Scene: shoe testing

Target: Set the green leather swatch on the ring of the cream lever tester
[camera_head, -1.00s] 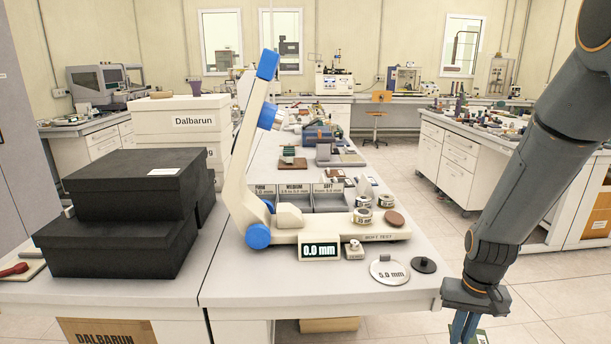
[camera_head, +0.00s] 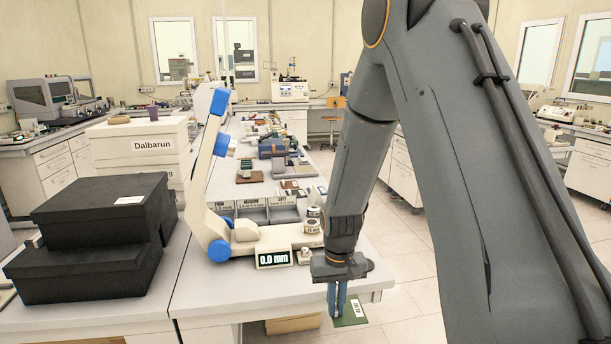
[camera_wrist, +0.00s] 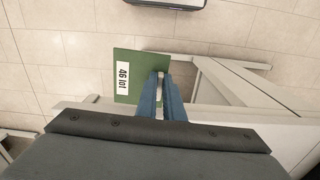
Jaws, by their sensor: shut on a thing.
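The green leather swatch (camera_head: 351,314) is a flat square with a white label, and it also shows in the wrist view (camera_wrist: 128,62). My gripper (camera_head: 338,314) is shut on one edge of it, with blue fingers pointing down; in the wrist view the fingertips (camera_wrist: 158,82) meet at the swatch's right part. The swatch hangs out past the front right edge of the bench. The cream lever tester (camera_head: 280,241) stands on the bench to the left of my gripper, its blue-ended lever raised and its display reading 0.0 mm. My arm hides the tester's right end; I cannot make out its ring.
Black boxes (camera_head: 85,240) and white Dalbarun boxes (camera_head: 150,155) stand left of the tester. Grey bins (camera_head: 252,213) are behind it. The white bench's front strip (camera_head: 215,299) is clear. Tiled floor is open to the right.

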